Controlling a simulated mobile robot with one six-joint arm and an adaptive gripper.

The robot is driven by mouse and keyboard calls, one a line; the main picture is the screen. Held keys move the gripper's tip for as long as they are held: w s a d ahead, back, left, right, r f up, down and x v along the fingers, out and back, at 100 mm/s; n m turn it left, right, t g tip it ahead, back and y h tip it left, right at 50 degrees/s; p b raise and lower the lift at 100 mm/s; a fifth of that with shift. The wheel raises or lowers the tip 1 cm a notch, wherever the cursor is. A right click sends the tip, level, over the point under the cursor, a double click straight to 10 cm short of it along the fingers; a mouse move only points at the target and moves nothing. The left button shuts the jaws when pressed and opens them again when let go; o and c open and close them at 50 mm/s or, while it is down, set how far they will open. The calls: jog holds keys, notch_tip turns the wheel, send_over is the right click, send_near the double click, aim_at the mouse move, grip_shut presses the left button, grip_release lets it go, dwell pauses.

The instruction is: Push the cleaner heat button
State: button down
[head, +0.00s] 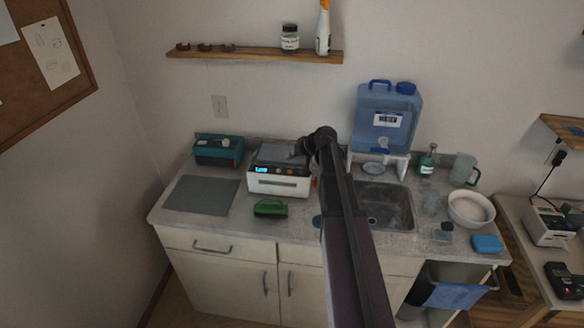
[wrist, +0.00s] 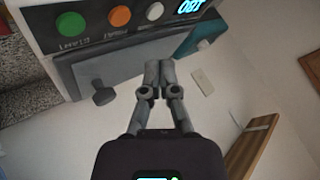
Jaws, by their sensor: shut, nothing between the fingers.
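The cleaner (head: 278,185) is a white box with a dark control panel and grey top on the counter, left of the sink. In the wrist view its panel (wrist: 140,38) appears upside down, with a lit display (wrist: 190,6), a white button (wrist: 154,11), an orange button (wrist: 120,16) and a green button (wrist: 70,24). The small labels are hard to read; the one by the orange button may say heat. My gripper (wrist: 160,66) is shut and empty, its tips near the panel's edge beside the grey lid (wrist: 115,72). Contact cannot be told.
A teal box (head: 219,152) stands left of the cleaner, a grey mat (head: 201,195) lies in front of it, and a green brush-like item (head: 270,208) lies before the cleaner. The sink (head: 385,205) and blue water container (head: 386,117) are to the right. A wooden shelf (head: 255,55) is above.

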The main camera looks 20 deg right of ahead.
jog(key=shift+r+p, duration=0.8)
jog(key=shift+r, duration=0.25)
jog(key=shift+w, duration=0.1)
dwell(0.6)
